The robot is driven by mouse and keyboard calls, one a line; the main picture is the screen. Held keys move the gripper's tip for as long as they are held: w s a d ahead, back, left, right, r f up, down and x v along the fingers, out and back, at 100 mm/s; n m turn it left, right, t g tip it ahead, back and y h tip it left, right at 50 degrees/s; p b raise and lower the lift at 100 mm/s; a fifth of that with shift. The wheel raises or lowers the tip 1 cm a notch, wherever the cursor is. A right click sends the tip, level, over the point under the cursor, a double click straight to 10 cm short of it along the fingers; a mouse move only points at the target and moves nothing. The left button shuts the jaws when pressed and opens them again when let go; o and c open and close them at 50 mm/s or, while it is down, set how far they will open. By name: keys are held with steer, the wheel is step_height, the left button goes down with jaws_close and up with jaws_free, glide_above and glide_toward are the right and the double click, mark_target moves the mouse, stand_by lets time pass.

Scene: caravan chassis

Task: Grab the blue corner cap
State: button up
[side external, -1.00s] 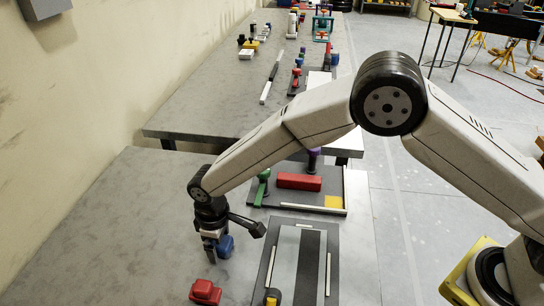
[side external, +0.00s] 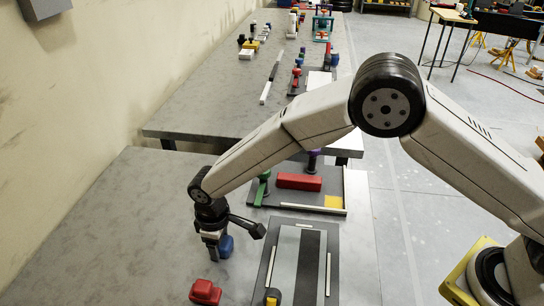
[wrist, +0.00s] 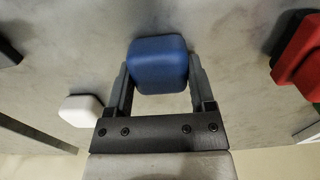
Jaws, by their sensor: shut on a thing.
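The blue corner cap (wrist: 158,64) sits between the two fingers of my gripper (wrist: 158,85) in the wrist view, with a finger against each side. In the side view the blue cap (side external: 226,246) shows just right of my gripper (side external: 214,252), low at the grey table. My gripper is shut on the cap. Its fingers hide part of the cap in the side view, and I cannot tell whether the cap touches the table.
A red cap (side external: 205,292) lies on the table just in front of my gripper. A dark chassis frame (side external: 262,270) lies to the right. Behind it is a board with a red block (side external: 299,182) and a green piece (side external: 262,188). A white cap (wrist: 81,110) shows in the wrist view.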

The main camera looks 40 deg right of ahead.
steer(key=shift+r, duration=0.1)
steer(key=shift+r, duration=0.75)
steer(key=s+d+r, duration=0.6)
steer(key=s+r, duration=0.5)
steer(key=s, duration=0.1)
steer(key=shift+d+r, duration=0.15)
steer(key=shift+d, duration=0.25)
steer(key=shift+s, duration=0.1)
